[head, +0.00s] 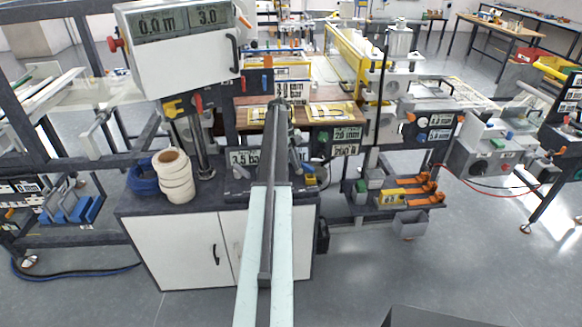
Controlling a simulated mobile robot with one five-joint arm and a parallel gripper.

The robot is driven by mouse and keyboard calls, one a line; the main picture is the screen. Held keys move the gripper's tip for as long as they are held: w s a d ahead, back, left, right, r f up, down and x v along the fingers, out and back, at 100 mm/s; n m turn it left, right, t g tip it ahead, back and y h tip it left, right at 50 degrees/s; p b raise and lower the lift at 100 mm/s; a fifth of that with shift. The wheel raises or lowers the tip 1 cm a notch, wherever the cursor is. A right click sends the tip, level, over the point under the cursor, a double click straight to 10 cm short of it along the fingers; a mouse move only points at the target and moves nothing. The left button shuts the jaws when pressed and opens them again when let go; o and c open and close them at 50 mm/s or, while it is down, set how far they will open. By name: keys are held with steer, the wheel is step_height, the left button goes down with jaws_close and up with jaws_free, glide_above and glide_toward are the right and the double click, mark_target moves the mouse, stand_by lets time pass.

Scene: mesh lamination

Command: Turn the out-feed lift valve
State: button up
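I cannot tell for sure which part is the out-feed lift valve, as the labels are too small to read. A yellow valve handle (173,108) and a red handle (198,103) sit on the frame under the display box at the left. Several orange levers (425,188) stick out of a low dark shelf right of the middle. My arm reaches from the bottom edge up through the middle. My gripper (280,110) seems to be at its far, dark end, too small and merged to show its fingers. It appears apart from the handles and levers.
A white display box (182,45) hangs upper left. A white cabinet (177,250) with a dark top stands in front, bearing a stack of cream rolls (174,176) and a blue coil (143,178). A grey bin (410,224) hangs below the lever shelf. The floor at lower right is mostly clear.

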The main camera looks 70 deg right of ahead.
steer(key=shift+s+d+r, duration=0.15)
steer(key=shift+s+d, duration=0.15)
steer(key=shift+d, duration=0.2)
steer(key=shift+c, duration=0.7)
steer(key=shift+a+r+p, duration=0.2)
steer(key=shift+a+p, duration=0.05)
steer(key=shift+p, duration=0.1)
steer(key=o, duration=0.7)
steer(key=shift+w+a+r+p, duration=0.2)
steer(key=shift+a+r+p, duration=0.15)
steer(key=shift+r+p, duration=0.2)
steer(key=shift+w+a+r+p, duration=0.2)
steer(key=shift+a+r+p, duration=0.15)
steer(key=shift+r+p, duration=0.15)
steer(key=o, duration=0.8)
steer(key=shift+a+r+p, duration=0.2)
steer(key=shift+r+p, duration=0.1)
steer(key=shift+r, duration=0.1)
steer(key=shift+o, duration=0.2)
steer(key=shift+w+a+r+p, duration=0.25)
steer(key=shift+a+r+p, duration=0.1)
steer(key=shift+r+p, duration=0.45)
steer(key=shift+w+a+r+p, duration=0.2)
steer(key=shift+a+r+p, duration=0.15)
steer(key=shift+r+p, duration=0.5)
steer(key=shift+w+a+r+p, duration=0.25)
steer(key=shift+a+r+p, duration=0.1)
steer(key=shift+r+p, duration=0.45)
